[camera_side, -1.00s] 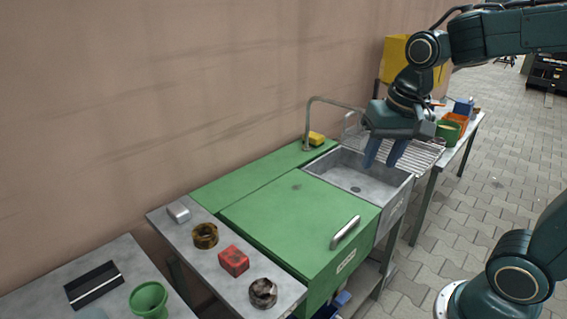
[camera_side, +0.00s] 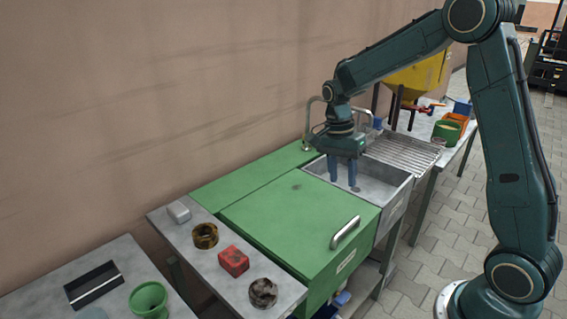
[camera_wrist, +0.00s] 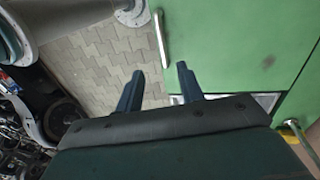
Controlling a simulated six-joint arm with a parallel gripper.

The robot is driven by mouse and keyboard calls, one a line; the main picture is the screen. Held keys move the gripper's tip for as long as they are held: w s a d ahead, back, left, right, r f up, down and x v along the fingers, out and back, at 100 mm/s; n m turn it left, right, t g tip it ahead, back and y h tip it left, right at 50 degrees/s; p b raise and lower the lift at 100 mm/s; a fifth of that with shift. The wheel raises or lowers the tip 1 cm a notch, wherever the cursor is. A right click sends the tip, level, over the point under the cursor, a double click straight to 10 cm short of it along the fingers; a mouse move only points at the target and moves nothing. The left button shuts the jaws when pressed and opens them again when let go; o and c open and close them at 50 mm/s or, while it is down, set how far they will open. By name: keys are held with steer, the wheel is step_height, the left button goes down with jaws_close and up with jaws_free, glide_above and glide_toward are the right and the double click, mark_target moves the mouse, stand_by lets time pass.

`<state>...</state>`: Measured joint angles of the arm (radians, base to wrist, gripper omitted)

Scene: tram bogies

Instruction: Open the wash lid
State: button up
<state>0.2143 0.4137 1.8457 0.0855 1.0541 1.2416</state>
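The wash lid (camera_side: 285,215) is a flat green panel on a green wash box, lying shut. Its metal bar handle (camera_side: 345,233) is near the front right edge. In the wrist view the lid (camera_wrist: 220,45) fills the upper right and the handle (camera_wrist: 160,38) lies just above the fingertips. My gripper (camera_side: 343,183) points down over the sink, behind and apart from the handle. Its two blue fingers are spread with nothing between them, as the wrist view (camera_wrist: 160,74) also shows.
The metal sink (camera_side: 395,192) and its tap (camera_side: 308,125) stand beside the lid, with a drying rack (camera_side: 405,150) beyond. A left bench (camera_side: 205,268) holds a red block (camera_side: 233,261) and rings. The space above the lid is clear.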

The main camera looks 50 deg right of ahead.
mark_target(345, 226)
steer(key=shift+w+d+f, duration=0.2)
steer(key=shift+f, duration=0.25)
steer(key=shift+f, duration=0.1)
steer(key=s+f, duration=0.1)
steer(key=f, duration=0.8)
steer(key=s+f, duration=0.1)
steer(key=f, duration=0.3)
steer(key=shift+s+f, duration=0.15)
steer(key=shift+s, duration=0.2)
jaws_close()
